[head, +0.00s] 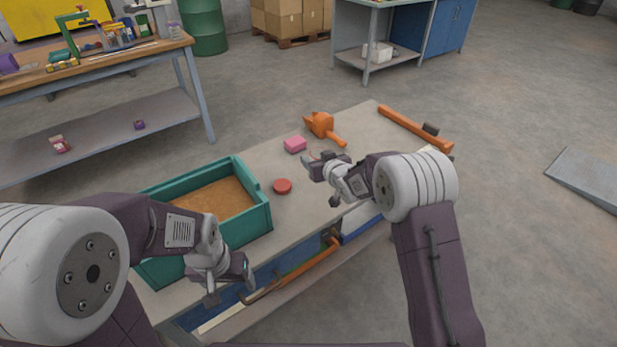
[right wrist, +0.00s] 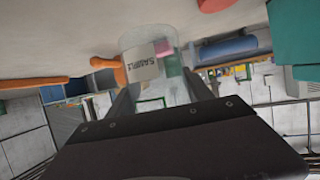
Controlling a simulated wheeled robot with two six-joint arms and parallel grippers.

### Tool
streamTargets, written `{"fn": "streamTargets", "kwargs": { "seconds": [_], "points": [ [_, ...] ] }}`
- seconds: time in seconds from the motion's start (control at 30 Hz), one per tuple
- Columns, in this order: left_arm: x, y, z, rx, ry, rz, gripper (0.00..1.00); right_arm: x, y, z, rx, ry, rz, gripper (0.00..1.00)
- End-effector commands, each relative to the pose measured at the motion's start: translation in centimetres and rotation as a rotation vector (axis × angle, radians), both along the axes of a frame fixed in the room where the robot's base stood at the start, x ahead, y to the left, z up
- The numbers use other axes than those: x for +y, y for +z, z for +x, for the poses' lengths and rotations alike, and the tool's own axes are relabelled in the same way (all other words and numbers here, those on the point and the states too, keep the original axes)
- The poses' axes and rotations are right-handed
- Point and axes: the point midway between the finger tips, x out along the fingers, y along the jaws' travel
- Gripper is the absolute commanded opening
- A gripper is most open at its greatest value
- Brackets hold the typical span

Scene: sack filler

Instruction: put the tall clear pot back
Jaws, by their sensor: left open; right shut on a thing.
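A clear pot (right wrist: 153,62) with a white label reading SAMPLE stands out in the right wrist view, between the fingers of my right gripper (right wrist: 155,95). In the head view the right gripper (head: 316,170) is over the bench near the red disc, shut on the pot; the pot itself is hardly discernible there. My left gripper (head: 232,287) is open and empty at the bench's front edge, in front of the teal tray. Whether the pot touches the bench cannot be told.
A lower shelf holds blue items. A cluttered worktable (head: 95,70) stands at back left.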

Motion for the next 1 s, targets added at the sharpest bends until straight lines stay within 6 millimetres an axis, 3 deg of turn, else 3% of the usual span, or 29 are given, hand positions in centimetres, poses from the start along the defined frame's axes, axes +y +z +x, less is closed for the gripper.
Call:
{"fn": "streamTargets", "kwargs": {
  "seconds": [0.1,0.2,0.37,0.57,0.93,0.97,1.0],
  "points": [
    [0.0,-0.4,0.0,0.000,0.000,0.000,0.75,2.0,-1.3,0.3,-0.001,0.001,0.001,0.16],
    [0.0,-0.4,0.0,0.000,0.000,0.000,0.75,2.7,-1.5,0.4,-0.002,0.000,0.001,0.16],
    [0.0,-0.5,0.0,0.000,0.000,0.000,0.75,2.7,-2.1,0.4,0.001,-0.001,-0.001,0.16],
    [0.0,-1.2,0.0,0.000,0.000,0.000,0.75,2.7,-5.5,0.4,0.002,-0.001,-0.001,0.16],
    [0.0,-1.6,0.0,0.000,0.000,0.000,0.75,2.6,-6.0,0.4,-0.001,0.000,0.000,0.16],
    [0.0,-1.6,0.0,0.000,0.000,0.000,0.75,2.6,-6.0,0.4,-0.001,-0.001,0.000,0.62],
    [0.0,-1.4,0.0,0.000,0.000,0.000,0.75,2.6,-5.9,0.4,-0.001,0.000,0.000,0.73]
  ]
}}
